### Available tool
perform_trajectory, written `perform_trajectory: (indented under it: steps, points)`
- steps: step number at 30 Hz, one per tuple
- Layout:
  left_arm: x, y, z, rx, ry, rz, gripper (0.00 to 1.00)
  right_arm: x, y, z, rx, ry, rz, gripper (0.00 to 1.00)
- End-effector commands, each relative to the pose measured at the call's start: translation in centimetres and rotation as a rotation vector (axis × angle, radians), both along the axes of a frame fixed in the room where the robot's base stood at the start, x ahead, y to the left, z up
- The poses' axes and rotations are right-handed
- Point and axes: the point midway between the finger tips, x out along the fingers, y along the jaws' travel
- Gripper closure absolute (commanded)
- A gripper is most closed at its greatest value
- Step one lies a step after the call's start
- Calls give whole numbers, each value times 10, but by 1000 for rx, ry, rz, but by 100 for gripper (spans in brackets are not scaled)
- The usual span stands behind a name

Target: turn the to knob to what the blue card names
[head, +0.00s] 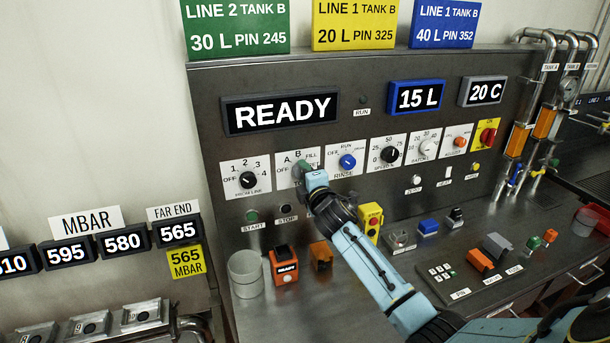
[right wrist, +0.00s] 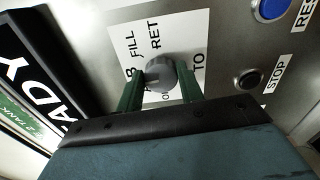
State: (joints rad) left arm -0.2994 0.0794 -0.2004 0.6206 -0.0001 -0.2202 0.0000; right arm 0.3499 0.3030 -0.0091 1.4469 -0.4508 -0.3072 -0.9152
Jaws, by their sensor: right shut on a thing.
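The blue card (head: 444,24) stands on top of the panel at the right. It reads LINE 1, TANK B, 40 L, PIN 352. The TO knob's plate (head: 284,167) shows OFF, A, B and FILL in the head view. My right gripper (head: 303,170) covers most of that knob in the head view. In the right wrist view the grey round TO knob (right wrist: 161,73) sits between the green fingers of my right gripper (right wrist: 161,88), which is shut on it. The knob's pointer cannot be made out. My left gripper is out of view.
The FROM LINE knob (head: 248,180) is just left and the blue RINSE knob (head: 347,161) just right. Below are the START (head: 252,216) and STOP (head: 286,209) buttons. Green (head: 235,27) and yellow (head: 354,24) cards stand beside the blue one. The display (head: 282,110) reads READY.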

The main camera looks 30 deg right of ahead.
Motion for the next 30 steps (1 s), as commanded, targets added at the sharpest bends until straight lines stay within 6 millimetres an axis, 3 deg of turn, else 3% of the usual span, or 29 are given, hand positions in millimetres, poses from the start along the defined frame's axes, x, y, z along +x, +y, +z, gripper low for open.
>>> perform_trajectory:
  steps: [20,21,26,30]
  points:
    - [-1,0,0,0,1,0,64,0,-1,1,66,-18,-1,86]
    - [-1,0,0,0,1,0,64,0,-1,1,65,-18,-1,62]
    - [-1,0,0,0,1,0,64,0,-1,0,65,-17,-1,41]
    - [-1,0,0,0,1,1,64,0,0,0,65,-17,-1,41]
